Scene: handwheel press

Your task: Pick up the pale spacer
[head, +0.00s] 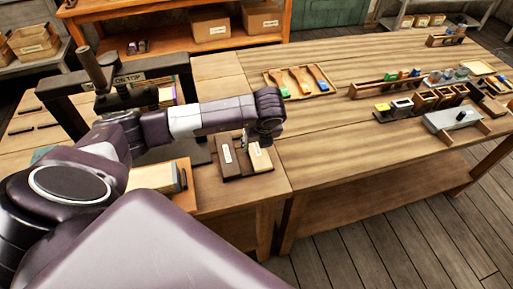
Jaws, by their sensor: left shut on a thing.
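The pale spacer (260,159) is a light wooden block with a small label, on the right side of a dark wooden holder (235,177) near the front edge of the bench. A dark brown block (227,154) with a white label is beside it on the left. My left gripper (258,143) points down at the far end of the pale spacer and is shut on it. The fingertips are small and partly hidden, and I cannot tell whether the spacer is clear of the holder. My right gripper is not in view.
A dark press frame (130,72) with an upright handle stands left of the holder, partly behind my arm. A tray of wooden-handled tools (300,82) lies behind. Racks of small blocks (425,100) and a grey plate (457,118) are at right. The bench middle is clear.

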